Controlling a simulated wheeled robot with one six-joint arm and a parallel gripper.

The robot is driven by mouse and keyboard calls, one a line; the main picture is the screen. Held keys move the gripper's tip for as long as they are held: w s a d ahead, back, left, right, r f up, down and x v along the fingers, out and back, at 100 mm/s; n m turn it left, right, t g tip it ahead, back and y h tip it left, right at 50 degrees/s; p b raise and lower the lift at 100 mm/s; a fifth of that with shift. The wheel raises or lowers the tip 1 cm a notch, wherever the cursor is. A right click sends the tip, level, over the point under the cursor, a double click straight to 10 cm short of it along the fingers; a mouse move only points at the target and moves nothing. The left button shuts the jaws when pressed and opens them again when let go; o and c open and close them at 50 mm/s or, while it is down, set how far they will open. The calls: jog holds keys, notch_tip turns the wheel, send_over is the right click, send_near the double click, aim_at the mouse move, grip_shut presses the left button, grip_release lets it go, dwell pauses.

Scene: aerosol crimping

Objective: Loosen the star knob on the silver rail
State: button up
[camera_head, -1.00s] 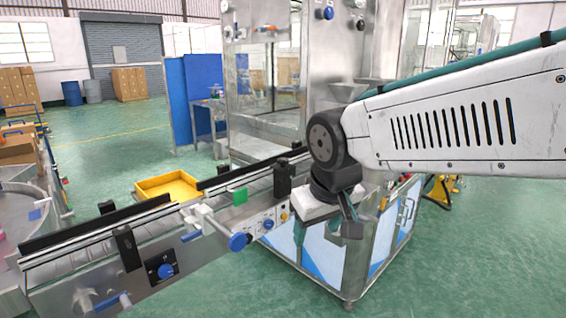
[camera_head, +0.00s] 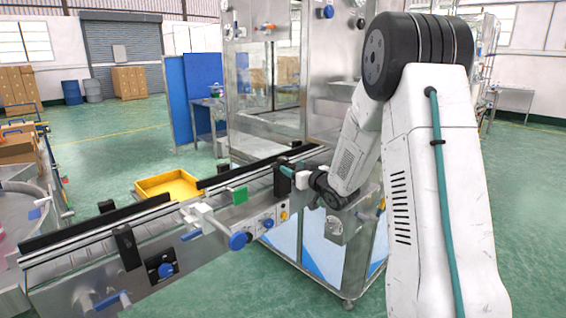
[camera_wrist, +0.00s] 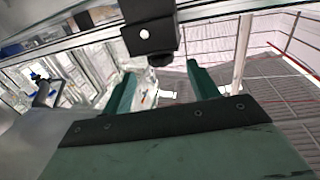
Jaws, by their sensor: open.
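The silver rail (camera_head: 150,218) runs diagonally across the left of the head view. Its front carries a blue round knob (camera_head: 239,241) on a white clamp, and a blue knob on a black plate (camera_head: 166,270); I cannot make out star lobes on either. My gripper (camera_head: 291,171) is at the rail's right part, by an upright black block (camera_head: 283,180). In the wrist view my gripper (camera_wrist: 161,70) has its two green fingers apart and nothing between them. The black block (camera_wrist: 150,38) with a pale dot and a dark rounded underside is just beyond the fingertips.
A tall steel-framed machine (camera_head: 265,95) stands behind the rail's right end. A yellow tray (camera_head: 168,186) lies behind the rail. Open green floor lies at the right.

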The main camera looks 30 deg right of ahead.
aim_at(286, 163)
jog(key=shift+w+a, duration=0.15)
jog(key=shift+w, duration=1.8)
jog(key=shift+w+a, duration=0.1)
jog(key=shift+w, duration=1.85)
